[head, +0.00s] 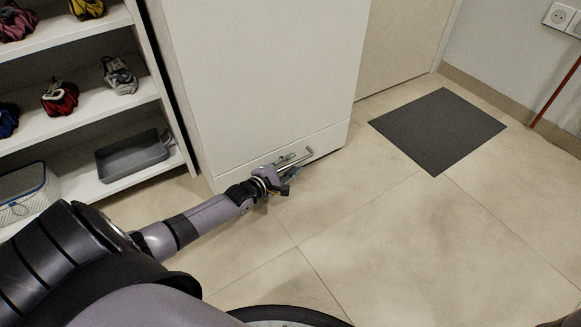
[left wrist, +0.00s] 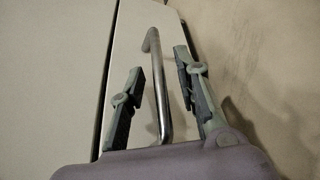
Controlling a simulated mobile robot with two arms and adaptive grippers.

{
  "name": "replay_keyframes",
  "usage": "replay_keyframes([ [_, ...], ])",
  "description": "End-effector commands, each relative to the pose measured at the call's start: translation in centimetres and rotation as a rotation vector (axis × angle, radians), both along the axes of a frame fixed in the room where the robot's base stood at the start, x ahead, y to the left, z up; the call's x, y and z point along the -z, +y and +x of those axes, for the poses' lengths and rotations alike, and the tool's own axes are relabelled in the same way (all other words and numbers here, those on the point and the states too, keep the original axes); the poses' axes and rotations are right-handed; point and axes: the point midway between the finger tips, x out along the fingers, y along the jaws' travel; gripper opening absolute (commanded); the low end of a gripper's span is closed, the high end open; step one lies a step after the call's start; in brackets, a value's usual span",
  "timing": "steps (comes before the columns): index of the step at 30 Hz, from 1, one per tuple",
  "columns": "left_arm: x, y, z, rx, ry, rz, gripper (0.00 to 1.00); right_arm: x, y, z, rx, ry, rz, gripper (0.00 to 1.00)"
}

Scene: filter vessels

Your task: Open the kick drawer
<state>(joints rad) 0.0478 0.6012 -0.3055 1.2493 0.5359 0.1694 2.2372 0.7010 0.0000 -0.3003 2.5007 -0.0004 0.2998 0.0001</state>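The kick drawer (head: 240,173) is the low front panel at the bottom of the white cabinet, below a horizontal seam. It looks closed, flush with the cabinet front. A metal bar handle (head: 297,158) runs along it. My left gripper (head: 284,172) is at the handle. In the left wrist view, the handle (left wrist: 152,75) passes between the two open fingers of the left gripper (left wrist: 157,85), with gaps visible on both sides. The drawer front (left wrist: 135,50) lies behind the handle. My right gripper is not in view.
An open white shelf (head: 105,102) with cloth bundles, a grey tray (head: 133,157) and a blue-rimmed basket (head: 25,190) stands left of the cabinet (head: 262,75). A dark mat (head: 438,130) lies at the right. The tiled floor before the drawer is clear apart from my arm.

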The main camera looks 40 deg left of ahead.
Motion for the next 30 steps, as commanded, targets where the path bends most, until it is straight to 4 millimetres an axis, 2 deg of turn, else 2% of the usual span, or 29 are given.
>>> replay_keyframes([
  [5, -0.01, -0.02, -0.02, 0.000, 0.000, 0.000, 0.29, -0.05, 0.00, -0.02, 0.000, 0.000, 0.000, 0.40],
  [18, -0.01, -0.01, -0.04, 0.000, 0.000, 0.000, 0.00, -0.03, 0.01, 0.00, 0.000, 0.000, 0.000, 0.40],
  [30, 0.02, -0.02, -0.06, 0.001, 0.001, 0.000, 0.00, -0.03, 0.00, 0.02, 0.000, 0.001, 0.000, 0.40],
])
